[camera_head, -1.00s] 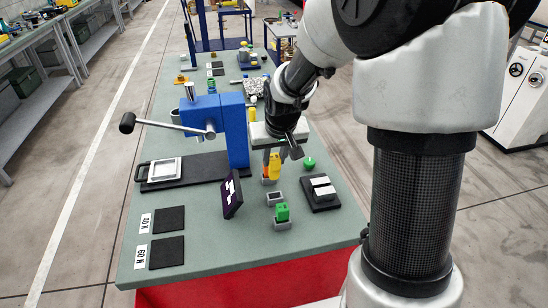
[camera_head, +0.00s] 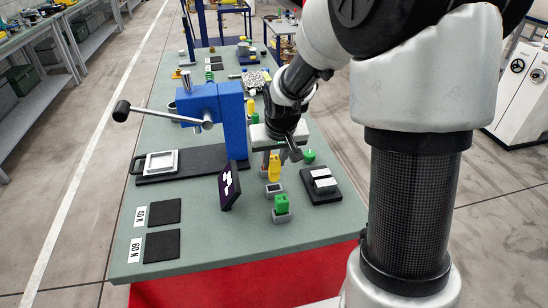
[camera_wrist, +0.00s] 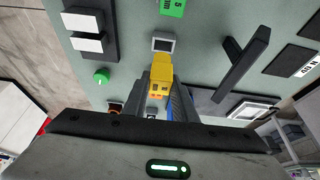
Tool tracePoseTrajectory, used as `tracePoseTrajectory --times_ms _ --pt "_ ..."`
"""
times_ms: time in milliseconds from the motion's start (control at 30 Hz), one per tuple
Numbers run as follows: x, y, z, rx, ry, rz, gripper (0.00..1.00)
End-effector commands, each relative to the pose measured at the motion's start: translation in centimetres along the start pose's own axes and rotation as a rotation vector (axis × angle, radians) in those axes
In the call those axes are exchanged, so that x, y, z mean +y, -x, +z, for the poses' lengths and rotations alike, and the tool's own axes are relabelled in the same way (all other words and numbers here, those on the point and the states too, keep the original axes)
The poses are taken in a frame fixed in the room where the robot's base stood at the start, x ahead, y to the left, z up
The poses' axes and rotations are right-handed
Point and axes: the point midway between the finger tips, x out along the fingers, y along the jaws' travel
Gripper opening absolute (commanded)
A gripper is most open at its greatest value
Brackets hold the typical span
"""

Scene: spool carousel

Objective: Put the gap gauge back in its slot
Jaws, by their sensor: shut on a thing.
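My gripper (camera_head: 274,160) is shut on a yellow gauge block (camera_head: 274,168), which also shows between the fingers in the wrist view (camera_wrist: 161,72). I take this block to be the gap gauge. An empty grey slot holder (camera_head: 275,188) stands just in front of it. In the wrist view this holder (camera_wrist: 164,43) lies just beyond the block's end. The block looks apart from the holder; its exact height is unclear. A green block (camera_head: 281,202) marked 5 sits in the nearest grey holder (camera_head: 283,216). Part of another holder is hidden behind my fingers.
A dark upright panel (camera_head: 229,185) stands left of the holders. A black stand with pale bars (camera_head: 322,182) and a green knob (camera_head: 309,156) are to the right. A blue lever press (camera_head: 215,115) stands left. Two black pads (camera_head: 163,245) lie front left.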

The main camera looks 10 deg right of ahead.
Motion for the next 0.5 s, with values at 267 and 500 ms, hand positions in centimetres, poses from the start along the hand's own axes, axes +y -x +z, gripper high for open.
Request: tracePoseTrajectory --times_ms 267,500 --pt "-0.02 -1.55 0.59 0.002 0.0 0.0 0.07" --pt "-0.02 -1.5 0.57 0.002 0.0 0.0 0.07"
